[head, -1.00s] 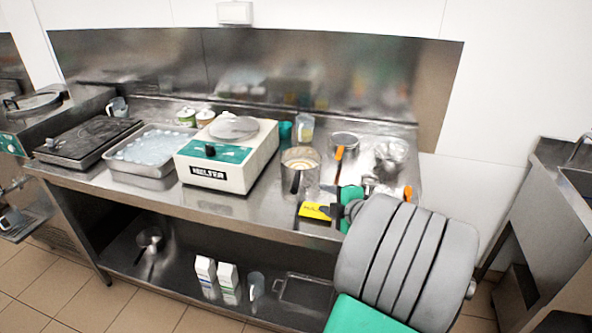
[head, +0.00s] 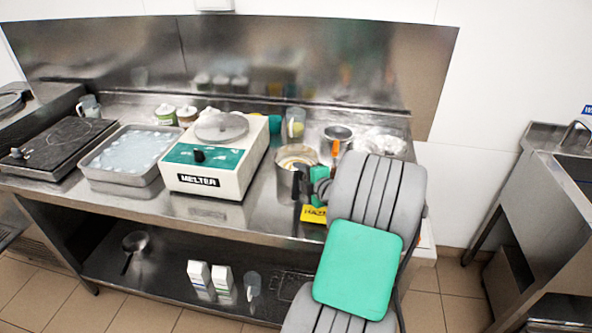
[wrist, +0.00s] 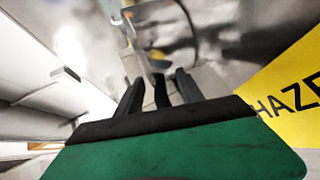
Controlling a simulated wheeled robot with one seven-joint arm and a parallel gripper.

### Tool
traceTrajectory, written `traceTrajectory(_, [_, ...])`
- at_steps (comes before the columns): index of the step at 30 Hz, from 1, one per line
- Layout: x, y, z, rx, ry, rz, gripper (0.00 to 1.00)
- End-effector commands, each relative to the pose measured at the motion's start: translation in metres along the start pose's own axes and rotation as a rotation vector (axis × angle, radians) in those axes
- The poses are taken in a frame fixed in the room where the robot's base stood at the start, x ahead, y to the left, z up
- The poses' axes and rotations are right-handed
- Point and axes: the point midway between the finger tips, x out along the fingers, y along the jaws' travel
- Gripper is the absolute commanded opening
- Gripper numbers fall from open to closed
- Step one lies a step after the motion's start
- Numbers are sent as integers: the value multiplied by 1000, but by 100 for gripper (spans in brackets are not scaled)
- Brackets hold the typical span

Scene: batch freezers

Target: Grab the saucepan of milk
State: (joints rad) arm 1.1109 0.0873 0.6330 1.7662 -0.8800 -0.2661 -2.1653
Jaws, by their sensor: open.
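The saucepan of milk (head: 297,157) is a steel pot with pale contents and a dark handle (head: 297,188) pointing toward the front edge of the worktop. It stands right of the melter. My gripper (head: 305,186) is at its handle, low over the worktop. In the wrist view, my gripper (wrist: 158,84) is open, with one dark finger on each side of the dark handle (wrist: 161,92). The shiny pot wall (wrist: 165,25) is just beyond. I cannot tell whether the fingers touch the handle.
The white melter (head: 215,168) stands close on the left. A yellow label starting "HAZE" (head: 313,214) lies on the right of the gripper. A small pan (head: 337,133), a cup (head: 295,122) and clear wrapped items (head: 380,141) stand behind. A steel tray (head: 125,183) is farther left.

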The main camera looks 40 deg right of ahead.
Motion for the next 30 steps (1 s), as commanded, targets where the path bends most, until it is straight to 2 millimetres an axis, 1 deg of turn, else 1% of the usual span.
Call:
traceTrajectory(5, [1, 0, 0, -1, 0, 0, 45])
traceTrajectory(6, [1, 0, -1, -1, 1, 0, 43])
traceTrajectory(22, [1, -1, -1, -1, 1, -1, 0])
traceTrajectory(30, [1, 0, -1, -2, 1, 0, 0])
